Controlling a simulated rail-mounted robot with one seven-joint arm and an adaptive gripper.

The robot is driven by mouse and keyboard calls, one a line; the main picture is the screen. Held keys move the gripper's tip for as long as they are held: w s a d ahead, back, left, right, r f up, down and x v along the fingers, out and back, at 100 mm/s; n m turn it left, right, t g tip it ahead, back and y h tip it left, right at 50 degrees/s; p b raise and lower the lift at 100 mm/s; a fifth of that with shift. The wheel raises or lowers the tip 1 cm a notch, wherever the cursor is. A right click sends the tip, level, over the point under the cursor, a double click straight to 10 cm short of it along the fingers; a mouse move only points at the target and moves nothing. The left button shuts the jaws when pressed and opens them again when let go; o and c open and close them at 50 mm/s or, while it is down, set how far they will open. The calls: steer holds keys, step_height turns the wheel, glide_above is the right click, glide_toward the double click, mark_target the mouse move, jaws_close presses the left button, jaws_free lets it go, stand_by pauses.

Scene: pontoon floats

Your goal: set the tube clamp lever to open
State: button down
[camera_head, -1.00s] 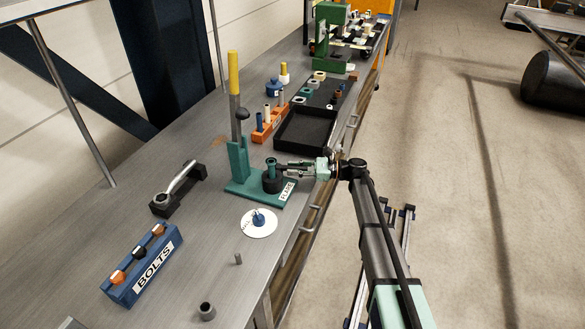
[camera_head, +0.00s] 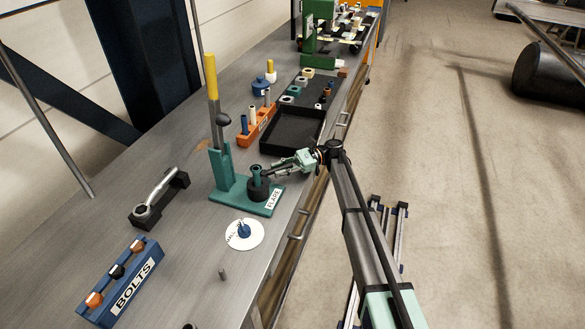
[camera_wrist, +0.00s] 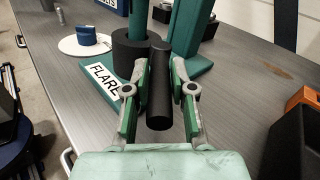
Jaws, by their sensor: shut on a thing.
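The green flare tool (camera_head: 225,182) stands on the bench with a "FLARE" label on its base and a tall yellow-topped handle (camera_head: 211,80). At the front of its base sits a round black clamp body (camera_head: 258,192) with a green tube end above it. A short black bar, which looks like the clamp lever (camera_wrist: 159,100), runs from beside the clamp body towards my wrist. My gripper (camera_wrist: 159,72) is shut on this bar, one finger on each side. In the head view my gripper (camera_head: 272,171) reaches in from the right and hides most of the lever.
An empty black tray (camera_head: 292,128) and an orange holder (camera_head: 254,123) lie behind the tool. A white disc with a blue knob (camera_head: 245,233) lies in front. A blue bolts rack (camera_head: 120,284) and a handled black tool (camera_head: 158,198) are at left. The bench edge is close at right.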

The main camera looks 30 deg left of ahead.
stand_by(0.3)
steer(key=c, duration=1)
jaws_free()
steer(key=shift+o, duration=0.2)
step_height(320, 180, up, 10)
steer(key=shift+r, duration=0.1)
